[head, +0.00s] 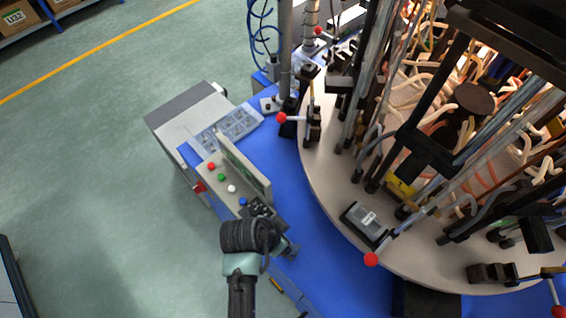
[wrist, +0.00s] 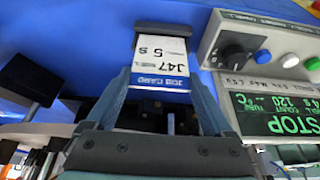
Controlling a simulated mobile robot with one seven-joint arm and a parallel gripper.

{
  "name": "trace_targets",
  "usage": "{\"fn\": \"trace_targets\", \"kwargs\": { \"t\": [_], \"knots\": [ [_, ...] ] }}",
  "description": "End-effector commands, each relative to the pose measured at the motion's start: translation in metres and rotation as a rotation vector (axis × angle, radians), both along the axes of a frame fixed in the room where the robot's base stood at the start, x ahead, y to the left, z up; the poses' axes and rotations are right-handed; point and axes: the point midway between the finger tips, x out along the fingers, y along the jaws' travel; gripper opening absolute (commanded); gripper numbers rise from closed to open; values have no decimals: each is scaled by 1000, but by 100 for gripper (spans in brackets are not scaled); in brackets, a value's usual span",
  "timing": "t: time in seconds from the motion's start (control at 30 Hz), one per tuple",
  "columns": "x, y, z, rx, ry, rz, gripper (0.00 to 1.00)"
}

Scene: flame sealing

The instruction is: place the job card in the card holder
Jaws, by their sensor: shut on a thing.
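The job card (wrist: 160,62) is white with a blue band reading "JOB CARD", "J47" and "5". It shows upside down in the wrist view, between the fingers of my gripper (wrist: 160,88), which is shut on it. The card's far end meets a dark grey bar (wrist: 165,29) on the blue surface, which looks like the card holder. I cannot tell whether the card is inside it or only in front of it. In the head view my gripper (head: 287,246) is beside the control box, and the card and holder cannot be made out.
The control box (head: 232,178) with coloured buttons stands close to my gripper; its knob (wrist: 235,56) and green "STOP" display (wrist: 282,115) show in the wrist view. The round turntable (head: 330,180) with burners and rods lies to the right. Blue table (head: 285,175) is clear between them.

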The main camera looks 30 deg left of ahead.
Motion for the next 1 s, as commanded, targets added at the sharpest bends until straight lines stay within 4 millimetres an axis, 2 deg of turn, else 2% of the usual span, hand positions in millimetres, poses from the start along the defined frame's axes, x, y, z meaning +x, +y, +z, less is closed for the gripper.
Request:
{"fn": "trace_targets", "kwargs": {
  "t": [0.03,0.13,0.57,0.6,0.63,0.67,1.0],
  "knots": [
    [0,0,-13,0,0,0,34],
    [0,0,-22,0,0,-1,34],
    [0,0,-25,0,0,0,34],
    [0,0,-24,0,0,0,92],
    [0,0,-24,0,0,0,97],
    [0,0,-24,0,0,0,100],
    [-1,1,-17,1,-1,0,100]
  ]
}}
